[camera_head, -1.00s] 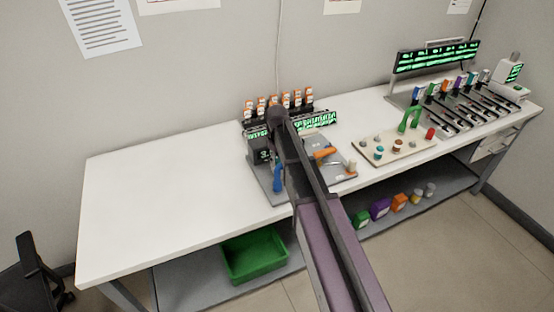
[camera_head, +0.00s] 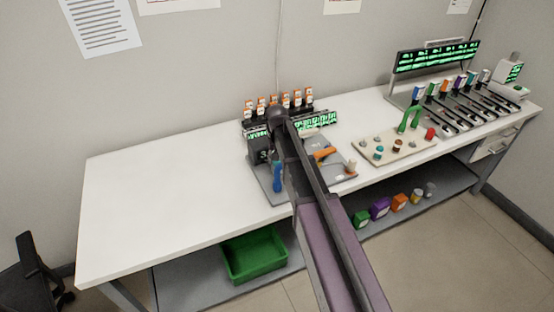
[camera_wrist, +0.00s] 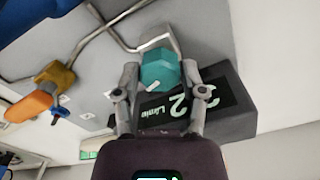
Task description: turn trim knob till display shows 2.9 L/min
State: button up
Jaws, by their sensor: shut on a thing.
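The teal trim knob (camera_wrist: 160,71) sits on a grey panel in the wrist view. My gripper (camera_wrist: 160,74) is shut on it, one finger on each side. Beside it, a black display box (camera_wrist: 238,123) shows lit digits upside down and partly covered by a finger. They seem to read 3.2 L/min. In the head view the display (camera_head: 261,150) shows a 3, with the rest hidden by my arm. The knob is hidden there too.
An orange valve handle (camera_wrist: 36,102) and bent metal tubes lie beside the knob. A blue handle (camera_head: 277,176) stands at the panel's front. Orange-capped vials (camera_head: 285,102) stand behind. The white table (camera_head: 150,200) is clear on the left.

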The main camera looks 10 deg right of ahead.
jog(key=m, duration=0.5)
jog(key=shift+s, duration=0.1)
jog(key=shift+m, duration=0.4)
jog(key=o, duration=1.2)
jog(key=shift+c, duration=0.2)
jog(key=shift+n, duration=0.4)
